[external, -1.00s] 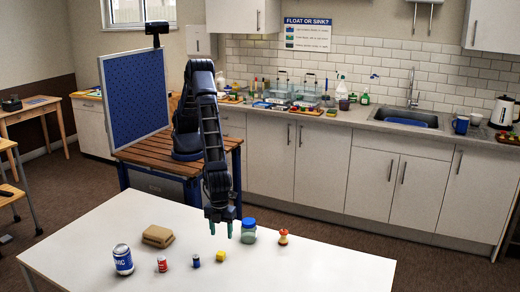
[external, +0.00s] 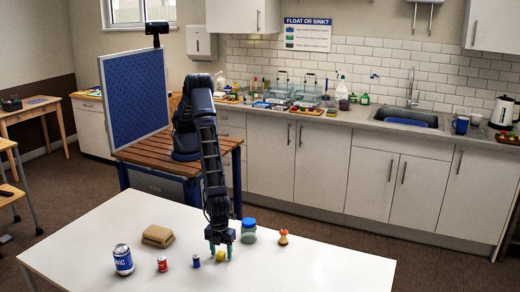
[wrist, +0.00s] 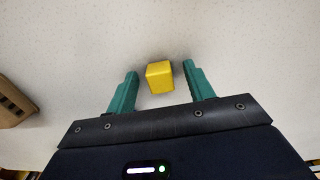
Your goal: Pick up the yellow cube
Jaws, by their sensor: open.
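The yellow cube (external: 220,256) sits on the white table (external: 300,272). In the external view it is partly covered by my gripper (external: 221,251), which is low over the table right at the cube. In the wrist view the yellow cube (wrist: 160,77) lies between the two green fingertips of my gripper (wrist: 160,80), with a gap on each side. The gripper is open and holds nothing.
Left of the cube stand a small dark blue container (external: 196,261), a red can (external: 162,264) and a blue-and-white can (external: 123,259). A brown block (external: 157,236) lies behind them. A blue-lidded jar (external: 249,231) and an apple core (external: 283,237) stand to the right.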

